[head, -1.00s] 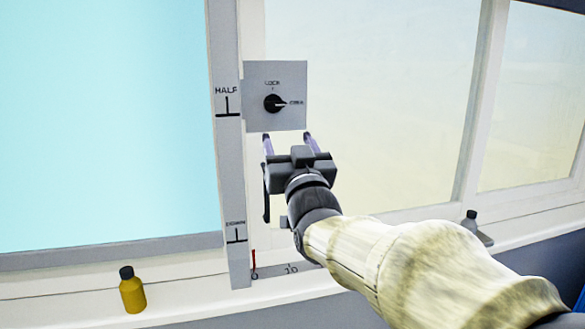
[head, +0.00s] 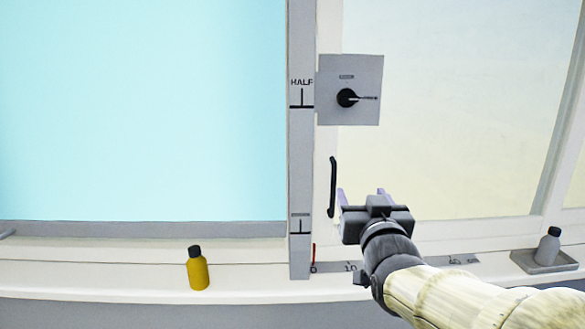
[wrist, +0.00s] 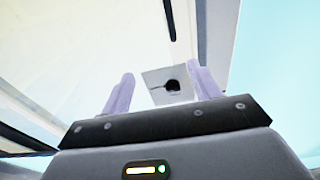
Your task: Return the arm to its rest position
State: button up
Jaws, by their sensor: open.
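My gripper (head: 361,194) is in the lower right of the head view, below the rotary switch and in front of the window ledge. Its two pale purple fingers stand apart with nothing between them. The rotary switch (head: 347,97) is a black knob on a grey square plate (head: 368,68), and its pointer faces right. In the wrist view the plate (wrist: 154,80) and the dark knob (wrist: 172,86) show beyond the open fingers (wrist: 162,92), well apart from them. The small lettering on the plate is too blurred to read surely.
A grey post (head: 301,150) marked HALF stands left of the plate. A black handle (head: 332,187) is close left of my gripper. A yellow bottle (head: 198,270) stands on the ledge (head: 100,270); a grey bottle (head: 548,246) stands in a tray (head: 540,264) at right.

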jog(key=s+f+g, duration=0.2)
jog(key=f+g, duration=0.2)
jog(key=f, duration=0.6)
jog(key=s+f+g, duration=0.2)
jog(key=f+g, duration=0.3)
jog(key=f, duration=0.6)
jog(key=s+f+g, duration=0.7)
jog(key=s+f, duration=0.4)
jog(key=f, duration=0.1)
notch_tip(320, 180, up, 25)
jog(key=p, duration=2.4)
jog(key=shift+s+f+p, duration=0.15)
jog(key=shift+s+p, duration=0.15)
jog(key=shift+p, duration=0.05)
jog(key=shift+w, duration=0.1)
